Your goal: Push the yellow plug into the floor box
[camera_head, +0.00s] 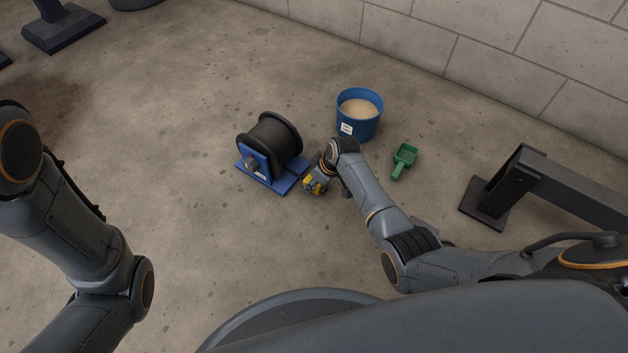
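A small yellow piece, which looks like the yellow plug (309,187), shows at the tip of my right arm, low over the floor. My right gripper (316,184) is at the yellow piece, just right of a blue-based reel. It is small and partly covered by its own wrist, so I cannot tell whether its fingers are shut on the plug. I cannot make out a floor box; the area under the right gripper is hidden. My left arm runs down the left side, with its gripper out of view.
The black cable reel on its blue base (243,170) stands close left of the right gripper. A blue bucket of sand (357,128) and a green scoop (404,158) are behind and right. A dark metal frame (570,190) stands at right. The floor at centre-left is clear.

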